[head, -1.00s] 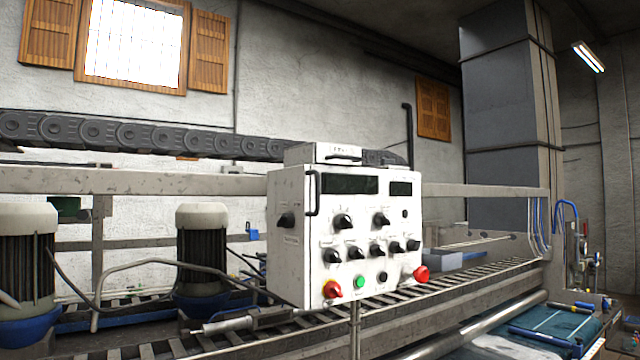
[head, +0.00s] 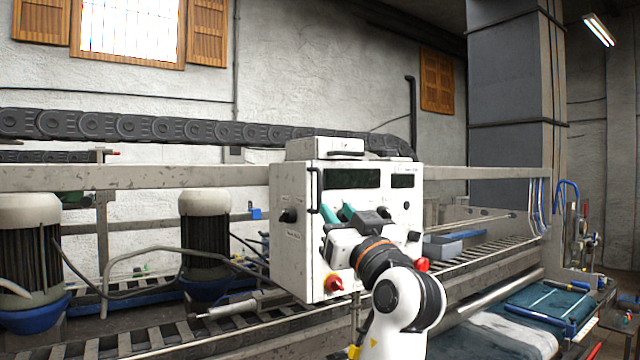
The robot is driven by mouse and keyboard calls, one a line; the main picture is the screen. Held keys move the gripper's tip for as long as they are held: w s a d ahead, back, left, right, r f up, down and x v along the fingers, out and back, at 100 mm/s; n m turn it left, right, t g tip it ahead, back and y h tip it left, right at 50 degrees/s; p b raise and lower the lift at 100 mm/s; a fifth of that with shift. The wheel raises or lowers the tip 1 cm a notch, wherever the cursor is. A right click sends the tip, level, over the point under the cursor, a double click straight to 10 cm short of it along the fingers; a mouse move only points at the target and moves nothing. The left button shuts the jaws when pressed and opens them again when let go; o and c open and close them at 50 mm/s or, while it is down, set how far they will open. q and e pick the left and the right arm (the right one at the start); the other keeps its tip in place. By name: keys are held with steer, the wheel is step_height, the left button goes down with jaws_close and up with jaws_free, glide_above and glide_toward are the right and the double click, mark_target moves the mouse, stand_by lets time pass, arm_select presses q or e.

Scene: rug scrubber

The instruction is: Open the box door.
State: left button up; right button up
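The white control box (head: 290,262) stands in the middle of the head view, and its front door looks shut. A black vertical handle (head: 314,190) sits at the left edge of the door. My gripper and arm hide most of the knobs and the green button. My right gripper is not in view.
A red knob (head: 334,283) and a red button (head: 421,264) stick out low on the box. A slatted conveyor (head: 120,343) runs behind and below. Two motors (head: 205,245) stand to the left. A blue-grey tray (head: 455,244) lies right of the box.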

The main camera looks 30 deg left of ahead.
mark_target(320, 192)
arm_select(q)
steer(key=p+x, duration=0.4)
steer(key=x, duration=0.4)
steer(key=shift+s+a+r, duration=0.1)
steer(key=shift+r, duration=0.1)
steer(key=shift+w+a, duration=0.45)
steer(key=shift+a, duration=0.05)
steer(key=shift+c, duration=0.4)
jaws_close()
